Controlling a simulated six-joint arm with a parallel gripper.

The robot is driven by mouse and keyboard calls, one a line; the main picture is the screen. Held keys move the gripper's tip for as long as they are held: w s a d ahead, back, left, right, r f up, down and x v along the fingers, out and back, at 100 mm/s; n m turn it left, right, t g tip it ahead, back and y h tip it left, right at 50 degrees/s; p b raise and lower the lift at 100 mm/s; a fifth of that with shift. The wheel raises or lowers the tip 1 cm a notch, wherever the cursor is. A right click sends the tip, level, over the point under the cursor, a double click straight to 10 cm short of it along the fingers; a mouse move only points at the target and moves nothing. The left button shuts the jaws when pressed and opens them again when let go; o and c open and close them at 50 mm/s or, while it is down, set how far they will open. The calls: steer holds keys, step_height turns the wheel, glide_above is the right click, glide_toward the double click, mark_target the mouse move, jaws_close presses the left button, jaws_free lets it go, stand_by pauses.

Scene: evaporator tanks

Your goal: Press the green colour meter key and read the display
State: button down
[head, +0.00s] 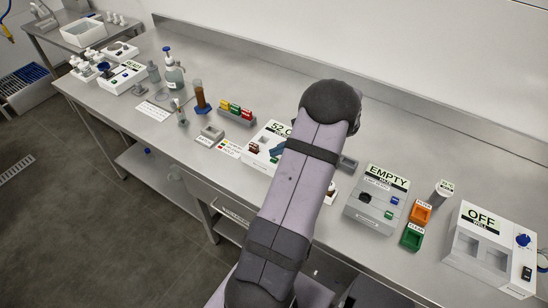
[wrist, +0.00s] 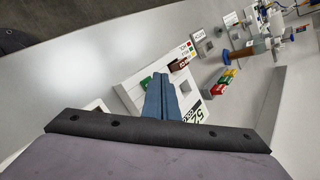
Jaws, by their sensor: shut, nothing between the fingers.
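The colour meter is a white box (head: 273,130) partly hidden behind my arm in the head view; it also shows in the wrist view (wrist: 128,93). Its display (head: 280,128) starts with 52; the rest is covered by my arm or by the gripper. My gripper (head: 274,148) is shut and empty, its blue fingers over the meter's top. In the wrist view the fingertips (wrist: 161,76) are close beside a small green patch (wrist: 147,84), apparently the green key. I cannot tell whether they touch it.
A dark red-brown piece (wrist: 180,64) is at the meter's end, near a colour card (head: 229,149). A rack of coloured blocks (head: 236,113) stands left of the meter. Right of my arm are the EMPTY box (head: 377,213), orange (head: 420,213) and green bins (head: 412,238), and the OFF box (head: 490,248).

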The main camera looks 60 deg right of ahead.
steer(key=shift+r, duration=0.15)
step_height(320, 180, up, 5)
steer(key=p, duration=0.3)
stand_by(0.6)
stand_by(0.6)
